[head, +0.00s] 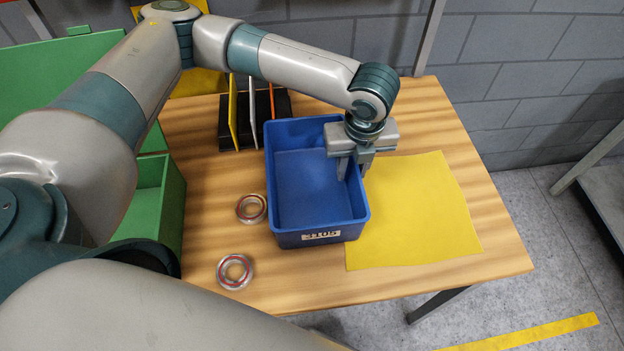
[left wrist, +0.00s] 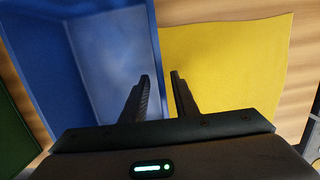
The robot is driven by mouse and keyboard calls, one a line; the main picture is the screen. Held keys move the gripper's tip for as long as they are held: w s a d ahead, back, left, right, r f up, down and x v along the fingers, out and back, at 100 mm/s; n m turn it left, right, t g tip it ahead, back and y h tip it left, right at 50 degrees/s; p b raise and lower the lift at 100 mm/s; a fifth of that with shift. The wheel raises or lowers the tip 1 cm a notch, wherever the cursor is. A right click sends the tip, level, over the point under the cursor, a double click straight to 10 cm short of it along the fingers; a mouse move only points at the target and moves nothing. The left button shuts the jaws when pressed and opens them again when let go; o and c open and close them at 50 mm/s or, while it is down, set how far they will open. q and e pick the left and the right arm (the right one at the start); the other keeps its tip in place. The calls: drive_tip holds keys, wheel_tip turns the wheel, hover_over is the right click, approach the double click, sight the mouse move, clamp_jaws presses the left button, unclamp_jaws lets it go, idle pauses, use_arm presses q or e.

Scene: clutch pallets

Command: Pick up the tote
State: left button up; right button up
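The blue tote (head: 290,239) stands upright and empty on the wooden table, with a white label on its front wall. My left gripper (head: 354,172) points down at the tote's right wall. One finger is inside the tote and the other is outside. In the left wrist view, the fingers (left wrist: 160,80) are apart, with the upper edge of the tote's wall (left wrist: 156,40) running between them. A gap shows beside the wall, so the fingers do not look closed on it. My right gripper is not in view.
A yellow mat (head: 420,215) lies right of the tote. Two ring-shaped bearings (head: 251,209) (head: 235,271) lie to its left. A black rack (head: 282,103) with upright plates stands behind. A green container (head: 165,205) is at the left. The table's right edge is clear.

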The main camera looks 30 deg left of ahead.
use_arm(q)
drive_tip(key=shift+w+f, duration=0.1)
drive_tip(key=shift+f, duration=0.8)
clamp_jaws()
